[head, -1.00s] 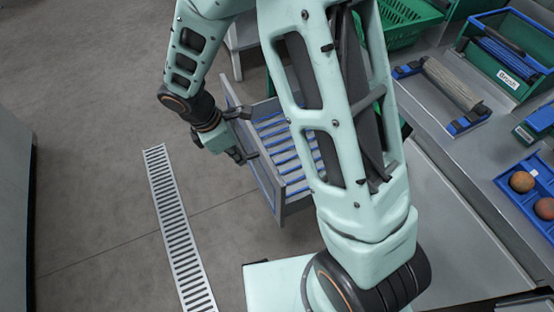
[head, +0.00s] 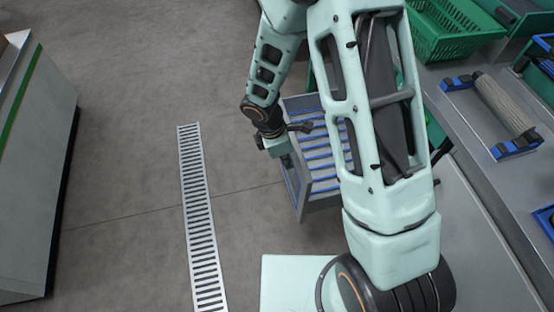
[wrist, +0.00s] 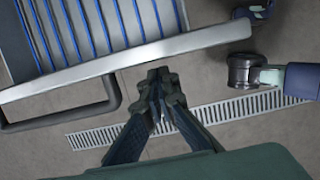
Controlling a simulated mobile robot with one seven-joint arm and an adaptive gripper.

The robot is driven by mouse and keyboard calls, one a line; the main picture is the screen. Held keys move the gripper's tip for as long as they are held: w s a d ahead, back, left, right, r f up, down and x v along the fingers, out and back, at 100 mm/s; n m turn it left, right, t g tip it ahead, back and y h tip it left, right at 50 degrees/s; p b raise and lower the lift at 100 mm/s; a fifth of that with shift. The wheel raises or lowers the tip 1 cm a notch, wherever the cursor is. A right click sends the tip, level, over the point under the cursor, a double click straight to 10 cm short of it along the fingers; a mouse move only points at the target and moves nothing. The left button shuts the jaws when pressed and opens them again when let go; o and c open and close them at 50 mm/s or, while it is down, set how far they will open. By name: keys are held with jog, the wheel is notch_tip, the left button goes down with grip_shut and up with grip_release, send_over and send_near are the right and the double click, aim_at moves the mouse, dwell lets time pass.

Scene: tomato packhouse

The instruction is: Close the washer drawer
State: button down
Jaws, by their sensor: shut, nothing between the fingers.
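The washer drawer (head: 322,203) stands open in the head view, a grey box with blue slats on its floor, partly hidden behind my arm. Its grey front rim (wrist: 130,63) crosses the upper part of the wrist view. A dark bar handle (wrist: 70,118) sticks out from the front, left of my fingers. My gripper (wrist: 158,76) is shut and empty, its fingertips close to the drawer front, to the right of the handle. I cannot tell whether they touch it. In the head view my gripper (head: 287,160) is at the drawer's front side, its fingertips hard to make out.
A slotted floor drain (head: 197,220) runs left of the drawer, with clear floor around it. A grey cabinet (head: 38,170) stands at the far left. On the right, a counter (head: 468,150) holds a roller brush (head: 500,105) and a green basket (head: 455,38).

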jog(key=shift+w+d, duration=0.1)
jog(key=shift+d, duration=0.25)
jog(key=w+d+p, duration=0.3)
jog(key=d, duration=1)
jog(key=w+d+p, duration=0.3)
jog(key=w+d, duration=0.1)
jog(key=d, duration=0.9)
jog(key=w+d+p, duration=0.4)
jog(key=d, duration=0.9)
